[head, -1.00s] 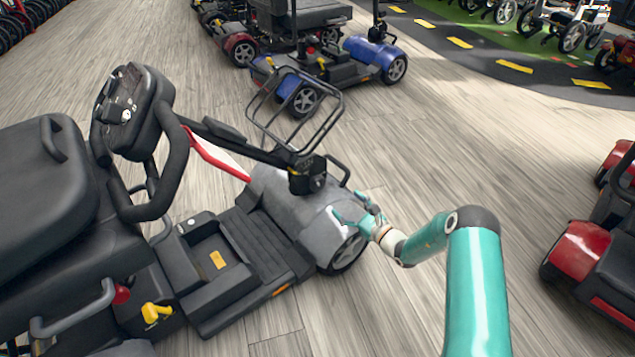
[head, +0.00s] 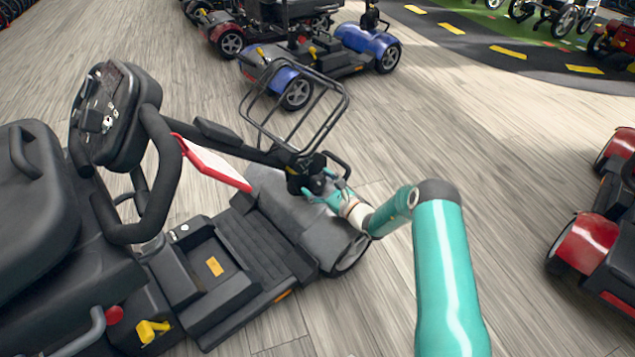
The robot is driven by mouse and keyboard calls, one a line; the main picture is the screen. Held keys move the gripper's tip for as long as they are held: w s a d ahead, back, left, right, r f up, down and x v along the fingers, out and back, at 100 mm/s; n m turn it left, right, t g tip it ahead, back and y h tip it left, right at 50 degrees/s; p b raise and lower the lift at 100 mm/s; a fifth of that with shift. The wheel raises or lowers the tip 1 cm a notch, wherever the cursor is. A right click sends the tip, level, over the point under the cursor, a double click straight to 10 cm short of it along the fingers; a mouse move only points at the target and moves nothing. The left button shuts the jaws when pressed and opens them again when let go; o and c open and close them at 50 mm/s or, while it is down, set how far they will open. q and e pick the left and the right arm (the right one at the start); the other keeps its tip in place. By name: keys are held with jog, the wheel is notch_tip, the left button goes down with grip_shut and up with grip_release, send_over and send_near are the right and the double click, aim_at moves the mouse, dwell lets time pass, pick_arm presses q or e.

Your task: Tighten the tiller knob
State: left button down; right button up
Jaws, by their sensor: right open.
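A grey mobility scooter stands in front of me, with its black tiller (head: 245,147) running from the handlebar console (head: 108,115) down to a black joint at the front. The tiller knob cannot be made out clearly; dark parts at the joint (head: 300,172) are partly covered by my gripper. My right gripper (head: 318,182) is open at the right side of this joint, above the grey front cover (head: 275,205). Whether its fingers touch anything I cannot tell. My left gripper is not in view.
A wire basket (head: 325,100) rises just above the joint, close to my right gripper. A red-and-white tag (head: 212,168) hangs on the tiller. A blue scooter (head: 368,45) stands behind and a red one (head: 590,245) at right. The floor between is clear.

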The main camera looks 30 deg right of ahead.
jog(key=shift+d, duration=0.1)
jog(key=c, duration=1)
jog(key=shift+d, duration=0.15)
jog(key=shift+c, duration=0.8)
jog(key=shift+s, duration=0.1)
